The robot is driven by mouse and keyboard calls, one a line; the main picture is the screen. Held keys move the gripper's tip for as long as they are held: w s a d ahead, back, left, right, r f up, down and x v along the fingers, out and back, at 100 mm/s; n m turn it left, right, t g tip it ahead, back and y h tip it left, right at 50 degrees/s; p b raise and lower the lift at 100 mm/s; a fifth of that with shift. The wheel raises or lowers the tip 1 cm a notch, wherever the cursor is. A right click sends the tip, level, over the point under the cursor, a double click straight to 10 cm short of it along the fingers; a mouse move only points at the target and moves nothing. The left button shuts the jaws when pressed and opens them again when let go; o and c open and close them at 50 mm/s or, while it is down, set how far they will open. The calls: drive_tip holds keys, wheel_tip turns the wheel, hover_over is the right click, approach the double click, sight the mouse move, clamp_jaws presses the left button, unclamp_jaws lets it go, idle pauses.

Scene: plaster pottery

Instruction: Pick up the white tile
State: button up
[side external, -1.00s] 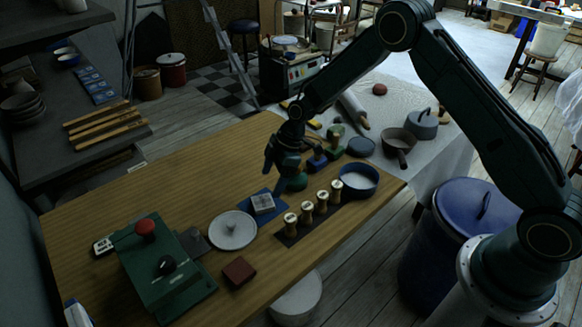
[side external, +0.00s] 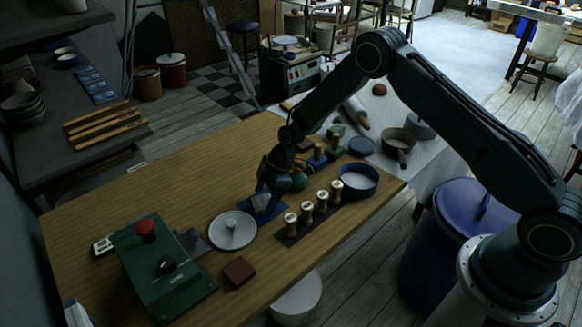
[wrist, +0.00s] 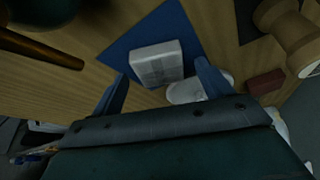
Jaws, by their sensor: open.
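The white tile (side external: 261,203) lies on a blue mat (side external: 270,217) on the wooden table, partly hidden by my gripper in the side view. My gripper (side external: 265,191) is low over the mat, right at the tile. In the wrist view the pale, block-like tile (wrist: 157,62) shows on the blue mat (wrist: 118,49). The open fingers of my gripper (wrist: 162,74) appear on either side of the tile's near part. I cannot tell whether either finger touches it.
A round pale disc with a knob (side external: 232,231) lies close in front of the mat. Several wooden-handled stamps (side external: 307,212) stand to the right, beside a blue bowl (side external: 358,180). A green box with a red knob (side external: 165,275) and a red-brown block (side external: 238,270) are nearer.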

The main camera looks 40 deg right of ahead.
drive_tip(key=shift+a+f, duration=0.15)
drive_tip(key=shift+f, duration=0.2)
drive_tip(key=shift+w, duration=0.1)
drive_tip(key=c, duration=1.1)
